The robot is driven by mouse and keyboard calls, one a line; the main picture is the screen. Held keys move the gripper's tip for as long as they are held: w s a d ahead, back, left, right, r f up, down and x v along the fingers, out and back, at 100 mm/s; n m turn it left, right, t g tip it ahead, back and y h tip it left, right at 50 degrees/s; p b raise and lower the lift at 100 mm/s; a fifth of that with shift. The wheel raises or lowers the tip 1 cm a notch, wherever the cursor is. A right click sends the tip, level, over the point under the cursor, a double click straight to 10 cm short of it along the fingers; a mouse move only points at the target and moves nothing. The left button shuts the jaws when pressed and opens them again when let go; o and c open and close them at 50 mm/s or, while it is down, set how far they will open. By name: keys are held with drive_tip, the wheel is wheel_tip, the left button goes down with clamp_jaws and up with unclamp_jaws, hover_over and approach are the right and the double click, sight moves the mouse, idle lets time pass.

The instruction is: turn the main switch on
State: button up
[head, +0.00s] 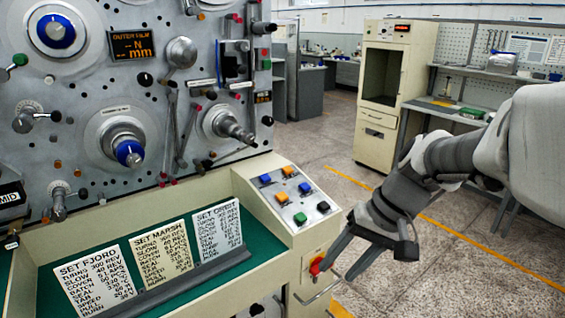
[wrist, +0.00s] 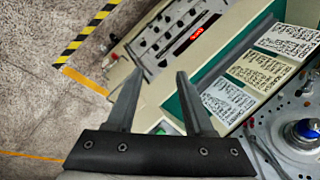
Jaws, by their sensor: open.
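The main switch appears to be the red knob (head: 316,267) on the front right corner of the cream machine cabinet, below the sloped button panel. My gripper (head: 338,272) is open and empty, its fingers pointing down and to the left beside the red knob. One finger overlaps the knob's right edge in the head view; I cannot tell whether they touch. In the wrist view my gripper (wrist: 160,73) shows two fingers spread apart with nothing between them.
The sloped panel (head: 279,222) carries blue, orange, green and black buttons. A metal handle (head: 321,290) sits just below the red knob. Three instruction cards (head: 162,255) stand on the green tray. The wrist view shows a console with a red display (wrist: 196,34). Floor to the right is clear.

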drive_tip(key=w+d+f+m+t+y+b, duration=0.25)
drive_tip(key=w+d+f, duration=0.3)
drive_tip(key=f, duration=0.45)
drive_tip(key=w+d+f+m+t+y+b, duration=0.1)
drive_tip(key=w+d+f+t+y+b, duration=0.2)
drive_tip(key=d+f, duration=0.5)
drive_tip(key=w+d+f+m+t+y+b, duration=0.1)
drive_tip(key=w+d+f+t+y+b, duration=0.15)
drive_tip(key=w+d+f+y, duration=0.6)
drive_tip(key=w+a+h, duration=0.1)
drive_tip(key=w+a, duration=0.1)
drive_tip(key=a, duration=0.3)
drive_tip(key=w+a+f+h, duration=0.1)
drive_tip(key=w+a, duration=0.1)
drive_tip(key=a, duration=0.4)
drive_tip(key=w+a+f+h, duration=0.1)
drive_tip(key=w+a, duration=0.2)
drive_tip(key=a, duration=0.3)
drive_tip(key=shift+a+t+h, duration=0.25)
drive_tip(key=shift+t+h, duration=0.05)
clamp_jaws()
